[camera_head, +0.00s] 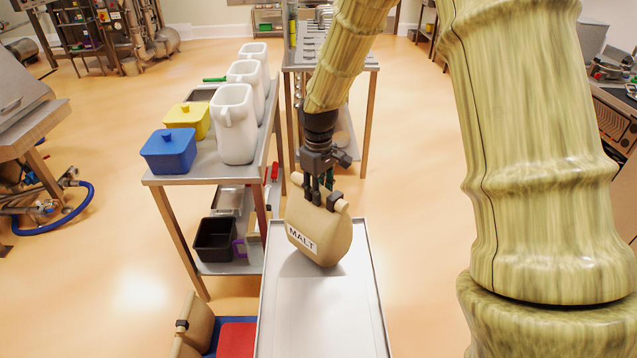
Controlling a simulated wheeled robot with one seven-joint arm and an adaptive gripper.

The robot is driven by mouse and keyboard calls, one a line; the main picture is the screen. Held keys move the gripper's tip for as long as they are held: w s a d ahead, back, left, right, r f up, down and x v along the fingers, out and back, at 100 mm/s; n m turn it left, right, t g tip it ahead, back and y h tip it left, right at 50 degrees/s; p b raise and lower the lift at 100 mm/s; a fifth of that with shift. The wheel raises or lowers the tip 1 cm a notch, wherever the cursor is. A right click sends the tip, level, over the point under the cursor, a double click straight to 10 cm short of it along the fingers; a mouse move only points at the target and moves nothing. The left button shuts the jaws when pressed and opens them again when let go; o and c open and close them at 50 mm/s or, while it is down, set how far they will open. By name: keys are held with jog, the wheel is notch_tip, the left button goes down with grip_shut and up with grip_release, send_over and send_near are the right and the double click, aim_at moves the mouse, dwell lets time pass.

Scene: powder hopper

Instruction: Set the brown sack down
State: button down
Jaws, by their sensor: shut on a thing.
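The brown sack (318,232) is a tan bag with a rolled top and a white "MALT" label on its front. My gripper (322,192) points down and is shut on the sack's top. The sack is upright, a little tilted, over the far part of a long grey metal tray-like surface (318,312). A shadow lies under it; I cannot tell whether its bottom touches the surface. The gripper's fingertips are partly hidden by the sack's top.
Left of the sack stands a metal table (200,176) with a blue box (168,152), a yellow box (188,118) and white jugs (234,125). A black bin (214,238) is on its lower shelf. Another brown sack (192,325) is at lower left. The near surface is clear.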

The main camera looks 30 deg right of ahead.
jog(key=shift+f+p, duration=0.65)
jog(key=shift+f, duration=1.95)
jog(key=c, duration=1.1)
grip_release()
jog(key=shift+f, duration=0.1)
jog(key=shift+s, duration=0.1)
jog(key=shift+r+b, duration=1.55)
jog(key=shift+r, duration=4.55)
